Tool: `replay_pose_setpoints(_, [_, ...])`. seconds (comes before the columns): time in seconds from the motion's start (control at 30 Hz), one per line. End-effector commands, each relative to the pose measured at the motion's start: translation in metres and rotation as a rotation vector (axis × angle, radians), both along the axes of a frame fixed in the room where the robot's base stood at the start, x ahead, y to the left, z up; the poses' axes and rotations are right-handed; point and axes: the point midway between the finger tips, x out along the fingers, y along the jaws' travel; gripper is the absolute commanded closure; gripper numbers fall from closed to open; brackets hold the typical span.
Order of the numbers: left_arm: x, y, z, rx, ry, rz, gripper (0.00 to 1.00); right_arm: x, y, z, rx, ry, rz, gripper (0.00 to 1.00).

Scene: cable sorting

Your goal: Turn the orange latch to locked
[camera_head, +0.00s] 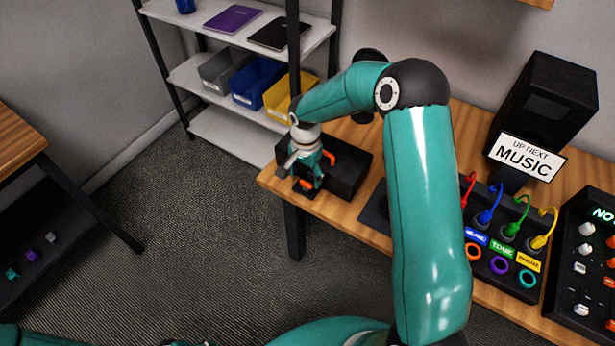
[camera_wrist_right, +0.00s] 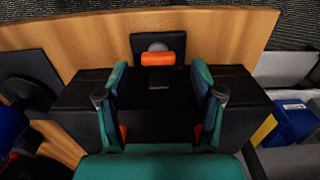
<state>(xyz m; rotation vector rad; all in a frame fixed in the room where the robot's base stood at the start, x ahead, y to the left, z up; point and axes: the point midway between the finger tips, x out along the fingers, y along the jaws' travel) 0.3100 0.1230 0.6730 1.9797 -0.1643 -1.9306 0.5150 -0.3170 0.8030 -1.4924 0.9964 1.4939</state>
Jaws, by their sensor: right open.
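The orange latch (camera_wrist_right: 157,59) is a short bar lying level across the picture in the right wrist view. It sits on a small black plate with a grey round part behind it, at the edge of a black box (camera_wrist_right: 70,103). In the head view a bit of orange latch (camera_head: 306,185) shows below my right gripper (camera_head: 304,172). In the wrist view that gripper (camera_wrist_right: 160,70) is open, its two teal fingers apart, with the latch between and just beyond the tips. I see no contact. My left gripper is not in view.
The black box (camera_head: 352,174) stands on the wooden table's (camera_head: 272,180) left end. A cable panel (camera_head: 508,255), a "MUSIC" sign (camera_head: 528,157) and a control panel (camera_head: 572,270) stand to the right. A shelf with coloured bins (camera_head: 257,82) is close behind.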

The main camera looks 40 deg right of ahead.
Motion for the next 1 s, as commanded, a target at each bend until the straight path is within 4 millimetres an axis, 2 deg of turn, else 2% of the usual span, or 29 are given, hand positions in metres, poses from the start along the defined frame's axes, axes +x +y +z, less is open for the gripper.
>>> replay_pose_setpoints(0.2, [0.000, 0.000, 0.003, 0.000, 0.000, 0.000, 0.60, 0.000, 0.000, -0.021, 0.000, 0.001, -0.001, 0.33])
replay_pose_setpoints(0.57, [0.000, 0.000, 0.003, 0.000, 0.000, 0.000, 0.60, 0.000, 0.000, -0.025, 0.000, 0.000, -0.001, 0.35])
replay_pose_setpoints(0.9, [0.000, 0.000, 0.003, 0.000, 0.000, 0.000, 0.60, 0.000, 0.000, -0.025, 0.000, -0.002, -0.001, 0.92])
replay_pose_setpoints(1.0, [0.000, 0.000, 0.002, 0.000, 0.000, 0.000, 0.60, 0.001, 0.000, -0.025, 0.000, -0.003, 0.005, 0.93])
